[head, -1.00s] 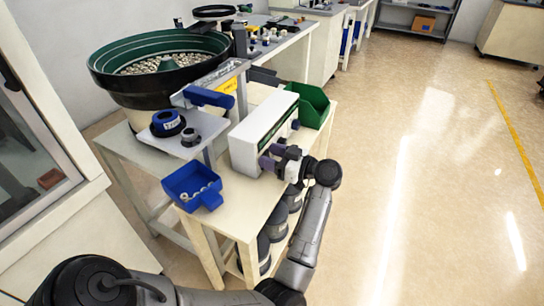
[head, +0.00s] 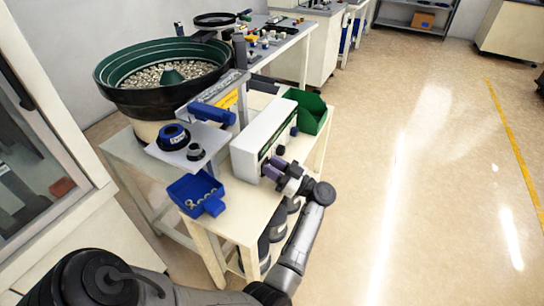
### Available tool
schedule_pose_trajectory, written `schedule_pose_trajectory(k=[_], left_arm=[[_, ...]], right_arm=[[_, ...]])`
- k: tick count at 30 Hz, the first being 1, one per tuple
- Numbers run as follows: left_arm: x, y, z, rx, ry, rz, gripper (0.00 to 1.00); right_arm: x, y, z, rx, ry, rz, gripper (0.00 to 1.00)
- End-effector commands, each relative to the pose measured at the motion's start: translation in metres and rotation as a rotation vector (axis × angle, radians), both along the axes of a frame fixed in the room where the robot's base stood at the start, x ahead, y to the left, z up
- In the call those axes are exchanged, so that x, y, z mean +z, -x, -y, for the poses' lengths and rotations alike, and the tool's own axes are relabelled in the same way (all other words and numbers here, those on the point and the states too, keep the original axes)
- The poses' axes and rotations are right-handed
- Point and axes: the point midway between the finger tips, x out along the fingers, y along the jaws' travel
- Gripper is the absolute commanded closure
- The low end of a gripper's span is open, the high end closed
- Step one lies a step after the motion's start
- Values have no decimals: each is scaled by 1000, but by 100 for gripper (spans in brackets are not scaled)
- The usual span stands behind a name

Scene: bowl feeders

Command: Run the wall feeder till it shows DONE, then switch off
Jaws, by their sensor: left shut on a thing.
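The wall feeder is a dark bowl with a green inner wall (head: 117,72), holding many small pale parts. A white control box (head: 257,124) stands on the bench to its right, with dark knobs on its front; its display is too small to read. My left gripper (head: 271,168) is at the near lower end of that front, its purple-grey fingers shut on a small control there. The fingers hide the control, so I cannot tell its setting. A second knob (head: 280,150) shows just beyond the gripper. My right gripper is not in view.
A blue tray (head: 212,207) with several pale rings hangs at the bench's near edge. A blue-topped round unit (head: 174,135) sits on a plate by the bowl. A green bin (head: 311,122) stands behind the box. Open floor lies to the right.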

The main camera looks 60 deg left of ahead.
Motion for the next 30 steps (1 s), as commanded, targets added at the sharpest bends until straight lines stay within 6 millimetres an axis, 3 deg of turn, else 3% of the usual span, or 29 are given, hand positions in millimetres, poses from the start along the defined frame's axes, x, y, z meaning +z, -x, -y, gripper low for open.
schedule_pose_trajectory(k=[13,14,21,30], left_arm=[[-2,-1,1,-1,-66,-40,92],[-2,-1,1,-1,-65,-40,67],[-2,-1,1,-1,-64,-40,44],[-2,-2,2,-1,-62,-40,43]], right_arm=[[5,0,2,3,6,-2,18],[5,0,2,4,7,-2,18],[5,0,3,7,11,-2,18],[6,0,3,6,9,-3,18]])
